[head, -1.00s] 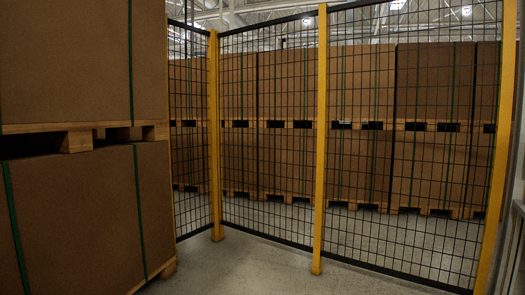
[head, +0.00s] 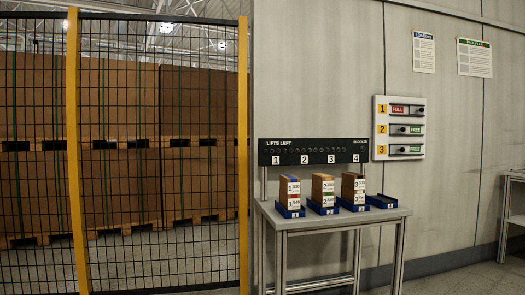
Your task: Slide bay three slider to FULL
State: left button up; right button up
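A white slider panel (head: 399,110) hangs on the grey wall right of centre in the head view. It has rows marked 1, 2 and 3 on yellow labels. The panel is small here, so fine knob positions are hard to tell. Neither of my grippers is in view.
A grey table (head: 335,219) below and left of the panel holds several blue trays, some with stacked boxes. A black LIFTS LEFT board (head: 313,151) stands over it. A yellow-posted mesh fence (head: 160,160) fills the left. Another table (head: 515,219) shows at the right edge.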

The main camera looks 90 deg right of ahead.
aim_at(393, 149)
jog(key=z, duration=3.75)
